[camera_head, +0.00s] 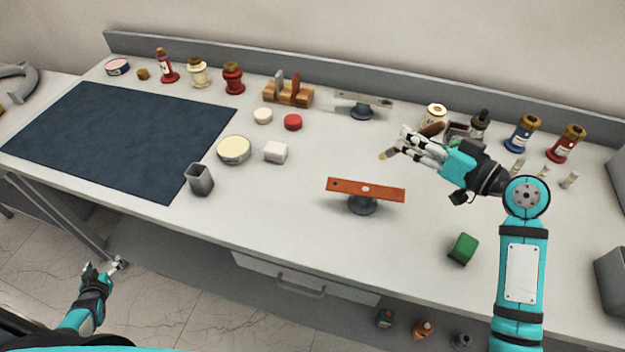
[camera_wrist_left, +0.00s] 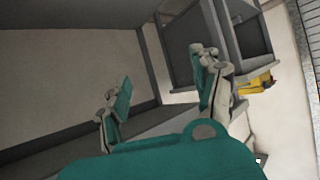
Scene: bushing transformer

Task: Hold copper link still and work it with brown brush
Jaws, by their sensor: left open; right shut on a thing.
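The copper link (camera_head: 345,188) is a flat orange-brown bar with a pale spot. It lies level across a dark round stand (camera_head: 363,205) near the front middle of the bench. My right gripper (camera_head: 402,142) is above the bench, behind and to the right of the link, apart from it. It is shut on the brown brush (camera_head: 431,129), whose pale tip (camera_head: 388,154) points down and left. My left gripper (camera_head: 117,266) is low at the left, in front of the bench edge and far from the link. It is open and empty in the left wrist view (camera_wrist_left: 165,90).
A grey bar on a second stand (camera_head: 362,106) is behind. A grey cup (camera_head: 199,179), white block (camera_head: 276,152) and round tin (camera_head: 234,150) stand left of the link. A green block (camera_head: 463,249) lies front right. Bottles line the back; the dark mat (camera_head: 120,135) is bare.

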